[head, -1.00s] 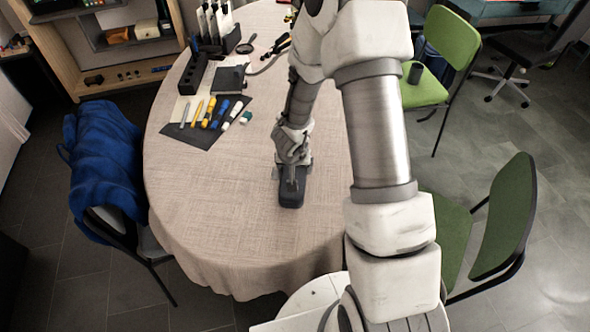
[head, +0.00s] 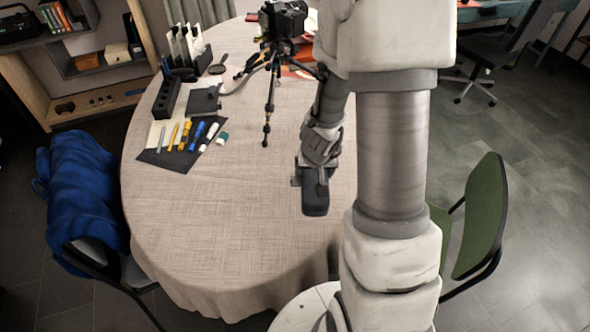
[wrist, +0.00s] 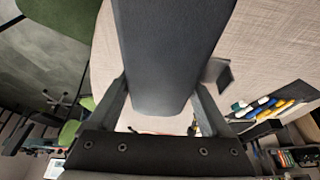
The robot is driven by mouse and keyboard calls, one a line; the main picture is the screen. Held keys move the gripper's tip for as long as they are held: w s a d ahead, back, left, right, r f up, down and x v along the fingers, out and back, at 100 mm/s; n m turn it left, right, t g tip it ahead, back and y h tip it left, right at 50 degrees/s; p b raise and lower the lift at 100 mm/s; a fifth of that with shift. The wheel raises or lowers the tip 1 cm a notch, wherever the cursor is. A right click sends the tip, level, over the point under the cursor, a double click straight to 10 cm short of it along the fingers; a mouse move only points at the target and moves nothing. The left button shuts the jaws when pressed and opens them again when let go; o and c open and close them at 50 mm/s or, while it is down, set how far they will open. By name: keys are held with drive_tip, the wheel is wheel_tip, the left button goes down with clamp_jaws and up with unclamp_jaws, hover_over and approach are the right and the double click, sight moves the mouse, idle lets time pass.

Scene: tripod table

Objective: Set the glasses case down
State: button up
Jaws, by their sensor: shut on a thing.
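The glasses case is dark grey and long with rounded ends. In the head view the glasses case (head: 315,201) shows below my gripper (head: 322,175), over the right part of the cloth-covered table (head: 230,235). In the wrist view the case (wrist: 168,50) fills the upper middle, between the two fingers of my gripper (wrist: 160,95). My gripper is shut on the case. I cannot tell whether the underside of the case touches the cloth or hangs a little above it.
A camera on a tripod (head: 270,80) stands at the back of the table. A dark mat (head: 180,150) with several pens and markers lies to the left. Cloth left of and in front of the case is clear. A green chair (head: 483,220) stands at the right.

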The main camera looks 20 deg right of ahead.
drive_tip(key=shift+r, duration=0.3)
drive_tip(key=w+a+r+n+y+p, duration=0.1)
drive_tip(key=w+a+r+n+p, duration=0.1)
drive_tip(key=a, duration=0.8)
drive_tip(key=shift+a+r+n+y, duration=0.35)
drive_tip(key=shift+r+n, duration=0.25)
drive_tip(key=shift+n, duration=0.6)
